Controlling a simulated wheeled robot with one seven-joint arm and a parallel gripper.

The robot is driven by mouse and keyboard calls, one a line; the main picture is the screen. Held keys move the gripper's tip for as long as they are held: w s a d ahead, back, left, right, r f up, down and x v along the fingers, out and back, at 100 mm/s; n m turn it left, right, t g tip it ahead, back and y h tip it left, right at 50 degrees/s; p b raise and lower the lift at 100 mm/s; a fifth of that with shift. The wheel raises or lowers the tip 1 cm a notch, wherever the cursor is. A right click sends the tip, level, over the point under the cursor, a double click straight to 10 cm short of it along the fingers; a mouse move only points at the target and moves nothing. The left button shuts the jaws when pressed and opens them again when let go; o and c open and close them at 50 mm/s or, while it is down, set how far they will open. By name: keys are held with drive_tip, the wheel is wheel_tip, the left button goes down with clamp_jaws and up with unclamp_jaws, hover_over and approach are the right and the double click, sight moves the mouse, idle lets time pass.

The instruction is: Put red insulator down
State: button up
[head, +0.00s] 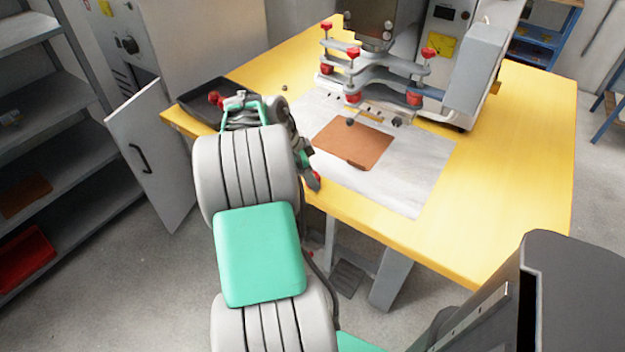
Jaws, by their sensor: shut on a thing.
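My gripper (312,169) shows only in part, just right of my own wrist, at the table's near edge. Its dark fingers are shut on a small red piece, the red insulator (317,176), of which only a sliver shows. Its shape and its exact height over the table edge cannot be told. A second red piece (215,98) shows beside grey metal parts at the black tray, left of my wrist. My arm hides what lies around it.
The yellow table (520,170) bears a press (375,60) with several red knobs. A brown plate (352,143) lies on a pale sheet (415,180). A black tray (190,103) sits at the table's left corner. The table's right side is clear. Shelves (40,140) stand left.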

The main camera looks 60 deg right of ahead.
clamp_jaws()
